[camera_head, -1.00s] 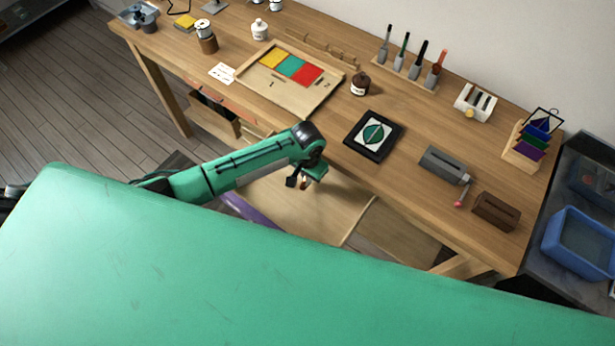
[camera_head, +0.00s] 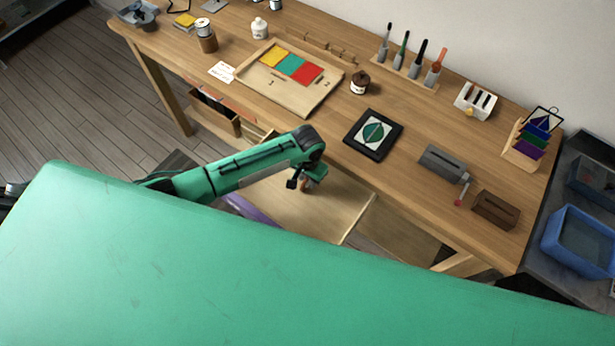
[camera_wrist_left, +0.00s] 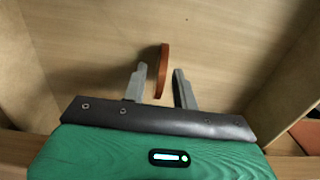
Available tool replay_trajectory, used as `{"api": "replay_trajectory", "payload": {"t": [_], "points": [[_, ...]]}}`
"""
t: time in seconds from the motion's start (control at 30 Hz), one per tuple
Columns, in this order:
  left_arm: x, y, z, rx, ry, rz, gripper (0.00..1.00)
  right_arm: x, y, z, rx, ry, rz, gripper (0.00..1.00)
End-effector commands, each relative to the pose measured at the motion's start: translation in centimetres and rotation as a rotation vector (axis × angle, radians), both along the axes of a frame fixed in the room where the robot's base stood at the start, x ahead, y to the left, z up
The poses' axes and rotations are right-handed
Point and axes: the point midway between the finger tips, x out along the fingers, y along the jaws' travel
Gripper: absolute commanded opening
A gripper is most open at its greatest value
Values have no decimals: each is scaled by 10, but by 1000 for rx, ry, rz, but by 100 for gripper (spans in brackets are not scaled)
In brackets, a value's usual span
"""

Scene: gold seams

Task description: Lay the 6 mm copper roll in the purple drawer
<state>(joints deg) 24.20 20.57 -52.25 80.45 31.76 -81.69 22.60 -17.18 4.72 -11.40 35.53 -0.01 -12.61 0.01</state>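The purple drawer stands open below the bench; its purple front (camera_head: 250,211) and pale wooden floor (camera_head: 335,205) show in the head view. My left gripper (camera_head: 303,184) is down inside it, pointing at the floor. In the left wrist view the copper roll (camera_wrist_left: 162,70) stands on edge between the two fingers of the gripper. A narrow gap shows between the roll and each finger, so the gripper looks open around it. The roll appears to stand on the drawer floor (camera_wrist_left: 225,35). My right gripper is out of view.
Another drawer (camera_head: 238,125) with an orange-red front is partly open at the left. Drawer walls rise on both sides of my gripper in the wrist view. The bench edge is close above my arm. A tray (camera_head: 312,108) with coloured squares and a framed leaf panel (camera_head: 353,141) lie on the bench.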

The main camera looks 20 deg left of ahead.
Motion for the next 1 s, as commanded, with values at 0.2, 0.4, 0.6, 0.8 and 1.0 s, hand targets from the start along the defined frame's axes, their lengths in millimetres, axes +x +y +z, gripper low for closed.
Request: {"api": "replay_trajectory", "payload": {"t": [0.2, 0.4, 0.6, 0.8, 1.0], "points": [[1, 0, 23, -1, -3, -1, 28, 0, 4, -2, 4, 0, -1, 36], [1, 0, 67, -3, -4, -2, 28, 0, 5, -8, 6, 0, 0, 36], [1, 0, 104, -2, -2, -1, 28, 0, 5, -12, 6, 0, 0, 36], [1, 0, 122, -1, -2, 0, 28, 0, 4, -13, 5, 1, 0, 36], [0, 0, 124, 0, 0, 0, 28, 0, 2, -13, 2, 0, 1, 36]]}}
